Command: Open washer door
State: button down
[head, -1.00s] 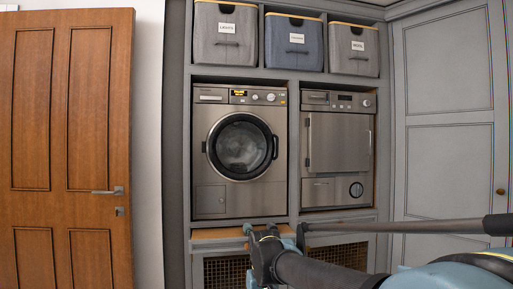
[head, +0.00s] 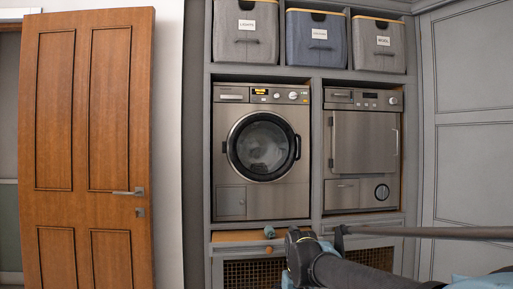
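The washer (head: 231,190) is a steel front-loader set in the grey cabinet, left of a second machine. Its round door (head: 262,147) has a dark ring and glass window, appears shut, and has a dark handle (head: 298,147) on its right side. My gripper (head: 292,234) is in the lower middle, below the washer front and apart from the door. It is seen from behind, and its fingertips are not clear enough to tell whether they are open.
A second steel machine (head: 364,148) stands to the right. Fabric baskets (head: 316,40) sit above. A wooden pull-out board (head: 235,236) and mesh panels (head: 250,273) are below. A brown room door (head: 85,150) is at the left. A bar (head: 430,232) crosses the lower right.

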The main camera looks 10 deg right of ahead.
aim_at(232, 146)
jog(key=i, duration=0.85)
jog(key=u, duration=0.05)
